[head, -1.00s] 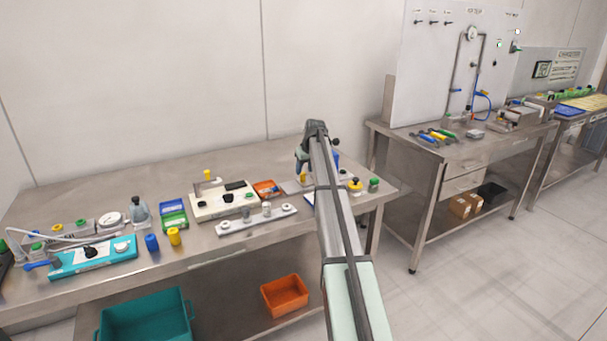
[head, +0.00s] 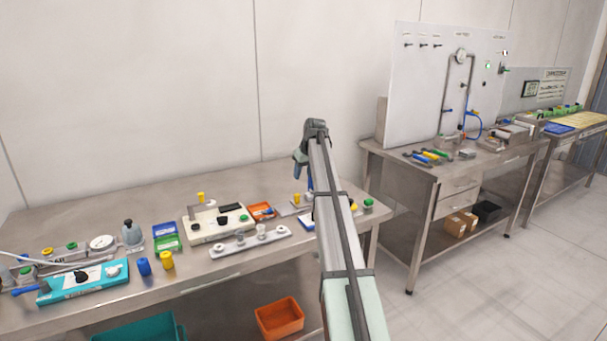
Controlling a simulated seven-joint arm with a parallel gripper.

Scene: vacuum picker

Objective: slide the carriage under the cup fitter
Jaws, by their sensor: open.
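My gripper (head: 307,180) hangs at the far end of my arm over the right part of the near bench. It is small and partly hidden by my arm, and its jaws look apart with nothing clearly between them. Around it, partly behind my arm, is a small grey fixture (head: 289,209) with a yellow part (head: 297,199). I cannot tell which parts are the carriage and the cup fitter, or whether my gripper touches either.
A cream box (head: 205,232) with black knobs, an orange tray (head: 262,211) and a pale bar with round posts (head: 250,242) lie left of my gripper. A green-topped part (head: 368,204) stands to its right. The bench's back is largely clear.

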